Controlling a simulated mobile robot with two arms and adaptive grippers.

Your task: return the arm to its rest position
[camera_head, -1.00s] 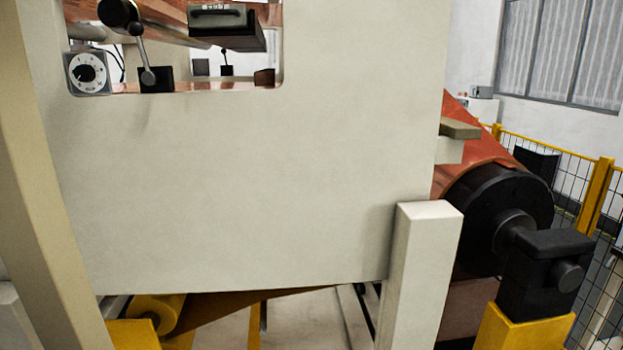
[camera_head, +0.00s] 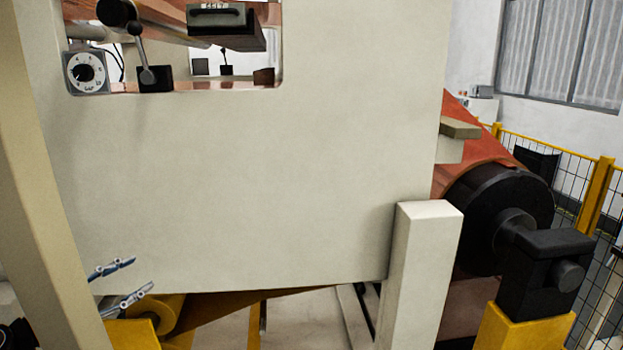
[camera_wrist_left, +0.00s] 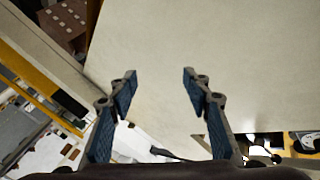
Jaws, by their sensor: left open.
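My left gripper (camera_head: 124,281) shows at the lower left of the head view, in front of the lower edge of the large cream machine panel (camera_head: 240,190). Its two fingers are apart, with nothing between them. In the left wrist view the gripper (camera_wrist_left: 160,85) is open and empty, and the pale panel (camera_wrist_left: 200,40) fills the space beyond its fingertips. Part of its arm is hidden behind the cream post at the left. My right gripper is not in view.
A cream post (camera_head: 45,200) stands close at the left. A shorter pale post (camera_head: 422,270) stands right of centre. The copper foil roll's black end (camera_head: 480,215) and a yellow stand (camera_head: 520,330) are at the right. Yellow mesh fencing (camera_head: 598,195) lies beyond.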

